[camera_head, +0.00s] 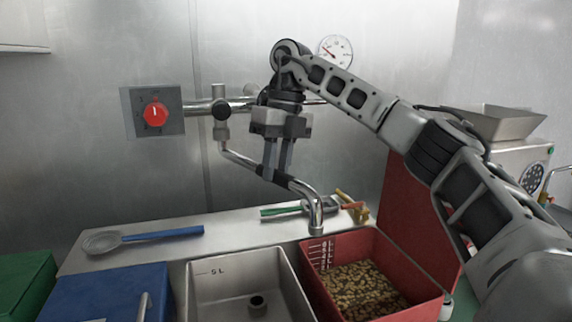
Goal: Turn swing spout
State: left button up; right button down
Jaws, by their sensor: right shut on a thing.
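The metal swing spout (240,156) hangs from a wall pipe. It runs to the right and ends in a bent-down outlet (316,213) near the back left corner of the red bin. A dark sleeve sits on the spout's middle. My right gripper (277,174) points down from above, its two fingers shut on the spout at this sleeve. The fingertips partly cover the sleeve. My left gripper is not in view.
A metal basin (196,292) marked 5 L lies left of the red bin (303,255) of beans. A blue-handled strainer (160,236) lies on the back ledge. A red panel (398,205) stands at right. A red knob (155,113) and gauge (336,50) are on the wall.

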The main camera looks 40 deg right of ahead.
dwell(0.4)
jog(key=c, duration=1.2)
grip_release()
jog(key=shift+c, duration=0.2)
jog(key=shift+r, duration=0.15)
notch_tip(320, 180, up, 12)
jog(key=d, duration=0.2)
jog(key=shift+d, duration=0.15)
jog(key=shift+f, duration=0.2)
